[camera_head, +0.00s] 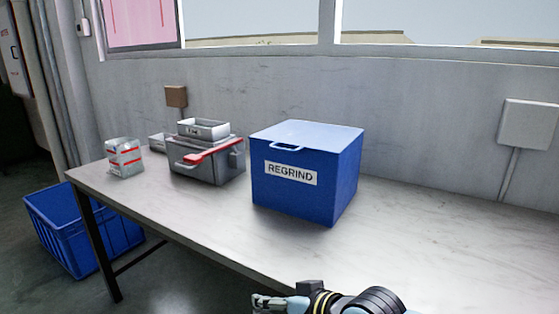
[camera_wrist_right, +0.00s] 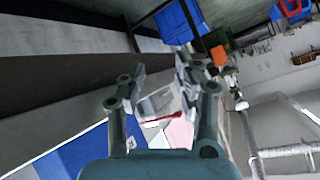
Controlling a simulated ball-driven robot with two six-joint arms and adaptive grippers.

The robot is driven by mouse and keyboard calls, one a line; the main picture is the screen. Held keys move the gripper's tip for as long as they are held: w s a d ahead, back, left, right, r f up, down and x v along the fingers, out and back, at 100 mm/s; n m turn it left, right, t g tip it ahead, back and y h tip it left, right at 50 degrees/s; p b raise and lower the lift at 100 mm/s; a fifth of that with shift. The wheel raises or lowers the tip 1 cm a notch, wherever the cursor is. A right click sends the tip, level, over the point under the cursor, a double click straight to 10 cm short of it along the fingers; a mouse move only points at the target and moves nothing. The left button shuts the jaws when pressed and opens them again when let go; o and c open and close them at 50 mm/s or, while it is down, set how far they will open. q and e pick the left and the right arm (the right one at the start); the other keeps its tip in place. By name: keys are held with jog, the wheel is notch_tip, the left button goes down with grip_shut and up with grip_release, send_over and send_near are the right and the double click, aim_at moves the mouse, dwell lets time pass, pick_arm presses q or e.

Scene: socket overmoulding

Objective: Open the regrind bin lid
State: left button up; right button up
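The blue regrind bin (camera_head: 330,190) stands on the table with a white REGRIND label on its front. Its lighter blue lid (camera_head: 325,137) lies flat and closed on top, with a loop handle (camera_head: 287,147) at the front edge. My right gripper (camera_head: 264,303) is low at the bottom of the head view, in front of the table edge, apart from the bin and pointing left. In the right wrist view my right gripper (camera_wrist_right: 160,78) has its fingers spread with nothing held. A blue surface (camera_wrist_right: 75,155) at lower left there appears to be the bin. My left gripper is not in view.
Left of the bin stands a grey box (camera_head: 205,170) with a red-handled tool (camera_head: 212,151) and a small tray (camera_head: 203,129) on top. A white-and-red bag (camera_head: 124,158) is farther left. A blue crate (camera_head: 88,240) stands on the floor. The table's right side (camera_head: 460,240) is clear.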

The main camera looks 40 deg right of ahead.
jog(key=w+d+r+m+t, duration=0.1)
jog(key=w+r, duration=0.1)
jog(key=r, duration=0.1)
jog(key=w+r+m+t, duration=0.1)
jog(key=w+r+t, duration=0.1)
jog(key=r, duration=0.1)
jog(key=w+d+r+m+t, duration=0.1)
jog(key=w+r+t, duration=0.1)
jog(key=w+r, duration=0.1)
jog(key=shift+d+m+b, duration=0.3)
jog(key=shift+d+m, duration=0.05)
jog(key=shift+m, duration=0.05)
jog(key=w+d+r+m+t+h, duration=0.2)
jog(key=d+r+m+t+h, duration=0.1)
jog(key=d+r+m+t, duration=0.15)
jog(key=m+h, duration=0.5)
jog(key=h, duration=0.1)
send_near(280, 150)
jog(key=shift+t, duration=0.35)
jog(key=x, duration=0.7)
jog(key=f+x, duration=0.1)
jog(key=x, duration=0.2)
jog(key=shift+w+d+r+b, duration=0.15)
jog(key=shift+w+d+b, duration=0.1)
jog(key=shift+w+b, duration=0.15)
jog(key=shift+c, duration=0.2)
jog(key=shift+s, duration=0.1)
grip_shut()
